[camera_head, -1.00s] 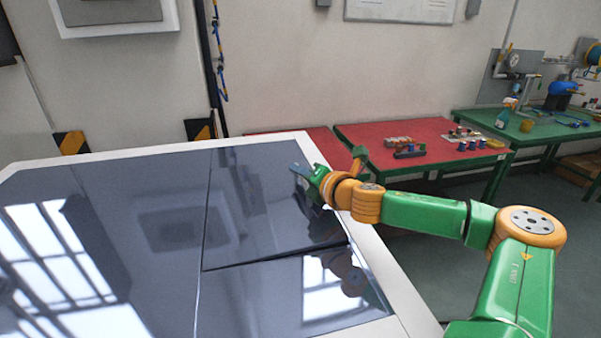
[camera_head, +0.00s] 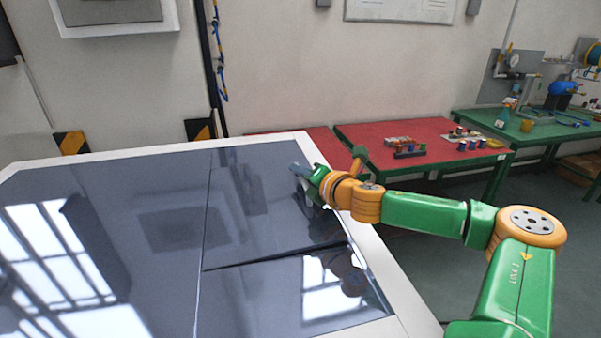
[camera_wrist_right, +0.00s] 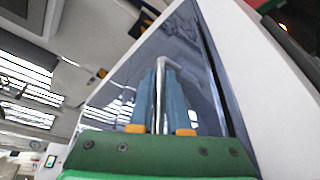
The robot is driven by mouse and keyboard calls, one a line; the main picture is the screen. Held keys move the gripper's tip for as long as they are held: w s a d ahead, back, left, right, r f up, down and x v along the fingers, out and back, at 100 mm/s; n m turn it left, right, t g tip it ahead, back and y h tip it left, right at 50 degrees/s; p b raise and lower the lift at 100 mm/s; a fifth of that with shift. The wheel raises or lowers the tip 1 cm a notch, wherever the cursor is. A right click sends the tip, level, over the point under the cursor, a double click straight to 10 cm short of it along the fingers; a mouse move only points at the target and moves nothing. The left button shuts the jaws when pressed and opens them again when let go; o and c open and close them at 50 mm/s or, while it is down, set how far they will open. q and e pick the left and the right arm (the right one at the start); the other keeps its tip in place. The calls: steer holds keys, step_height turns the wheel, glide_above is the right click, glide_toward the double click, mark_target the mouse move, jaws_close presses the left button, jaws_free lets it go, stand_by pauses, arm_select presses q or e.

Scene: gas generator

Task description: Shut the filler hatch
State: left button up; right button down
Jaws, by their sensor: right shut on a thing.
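The filler hatch appears to be the dark glossy panel (camera_head: 262,205) at the right of the cabinet top in the head view. It lies almost level with the panels around it, with a dark gap along its near edge. My right gripper (camera_head: 298,171) is at its far right side. In the right wrist view, the blue fingers of my right gripper (camera_wrist_right: 160,98) are shut on a bent metal handle bar (camera_wrist_right: 159,78), with the glossy panel (camera_wrist_right: 130,78) behind. A dark gap shows beside the white frame there. My left gripper is not in view.
The white cabinet rim (camera_head: 385,282) borders the dark top. A red table (camera_head: 355,135) with small parts and a green workbench (camera_head: 470,122) with tools stand behind, to the right. Open floor lies between the cabinet and the benches.

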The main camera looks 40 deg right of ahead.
step_height(320, 180, down, 2)
steer(key=b, duration=0.3)
steer(key=shift+s+d+f+m+t+b, duration=0.1)
steer(key=shift+d+m+t+b, duration=0.05)
steer(key=shift+m+t+b, duration=0.15)
steer(key=c, duration=1.3)
jaws_free()
steer(key=shift+o, duration=0.7)
